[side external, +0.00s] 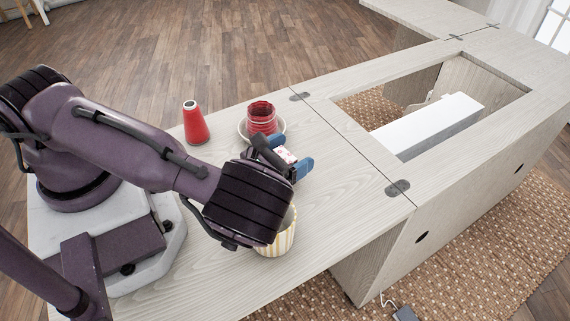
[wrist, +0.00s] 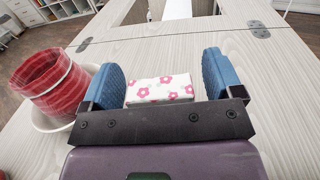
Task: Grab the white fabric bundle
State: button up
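The white fabric bundle (wrist: 160,88) has pink flowers on it. In the wrist view it lies between the two blue fingers of my gripper (wrist: 168,82), with a gap to the finger on each side. In the side view the bundle (side external: 287,155) is partly hidden behind my gripper (side external: 287,163). My gripper is open around the bundle, low over the pale wooden tabletop (wrist: 185,50). I cannot tell whether the bundle rests on the tabletop.
A red ribbed roll (side external: 262,118) sits in a white bowl (side external: 243,128) close beside my gripper; they also show at left in the wrist view. A red thread cone (side external: 194,122) stands farther left. A yellow-striped cup (side external: 284,240) is below my wrist. The cabinet opening (side external: 440,85) lies right.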

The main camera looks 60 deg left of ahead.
jog(key=c, duration=0.8)
